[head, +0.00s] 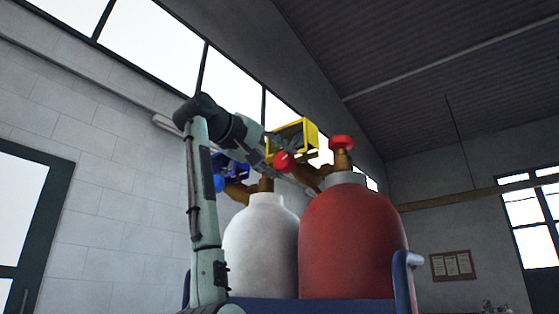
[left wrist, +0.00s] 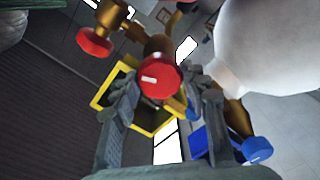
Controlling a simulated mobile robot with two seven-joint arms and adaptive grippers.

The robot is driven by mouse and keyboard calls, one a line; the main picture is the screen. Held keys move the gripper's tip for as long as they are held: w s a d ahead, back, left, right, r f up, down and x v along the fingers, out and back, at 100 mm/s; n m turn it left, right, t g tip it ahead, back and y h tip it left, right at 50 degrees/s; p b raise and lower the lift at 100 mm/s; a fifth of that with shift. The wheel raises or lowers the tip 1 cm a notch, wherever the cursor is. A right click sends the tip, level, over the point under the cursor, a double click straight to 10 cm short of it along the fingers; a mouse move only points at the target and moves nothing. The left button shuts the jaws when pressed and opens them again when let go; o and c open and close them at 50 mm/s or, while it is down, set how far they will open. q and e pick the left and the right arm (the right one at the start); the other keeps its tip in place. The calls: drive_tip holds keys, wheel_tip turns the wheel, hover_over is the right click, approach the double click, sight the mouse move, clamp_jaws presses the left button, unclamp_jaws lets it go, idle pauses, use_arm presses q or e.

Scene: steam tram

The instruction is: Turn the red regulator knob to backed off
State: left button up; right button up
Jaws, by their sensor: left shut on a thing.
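The red regulator knob (head: 284,162) has a white mark and sits in front of the red cylinder's brass fitting, below a yellow-framed gauge (head: 293,136). In the left wrist view the knob (left wrist: 153,82) faces the camera, its white mark lying nearly level. My left gripper (head: 271,155) reaches it from the left. In the left wrist view its fingers (left wrist: 163,92) stand on either side of the knob, and it is shut on it. The exact contact is hard to see. My right gripper is not in view.
A red valve handwheel (head: 341,142) tops the red cylinder (head: 352,235). A white cylinder (head: 258,245) stands left of it, with a blue knob (head: 219,183) and blue-framed gauge close to my arm. A blue cart rail (head: 401,268) is at the right. Room is free further right.

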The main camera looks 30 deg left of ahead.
use_arm(q)
drive_tip(key=n, duration=0.3)
drive_tip(key=shift+n, duration=0.4)
drive_tip(key=n, duration=0.2)
drive_tip(key=shift+n, duration=0.4)
drive_tip(key=n, duration=0.3)
drive_tip(key=shift+n, duration=0.8)
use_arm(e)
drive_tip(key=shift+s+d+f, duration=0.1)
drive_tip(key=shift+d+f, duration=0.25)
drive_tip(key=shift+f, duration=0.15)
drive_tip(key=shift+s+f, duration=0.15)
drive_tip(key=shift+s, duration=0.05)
use_arm(q)
drive_tip(key=o, duration=1.1)
drive_tip(key=shift+o, duration=0.3)
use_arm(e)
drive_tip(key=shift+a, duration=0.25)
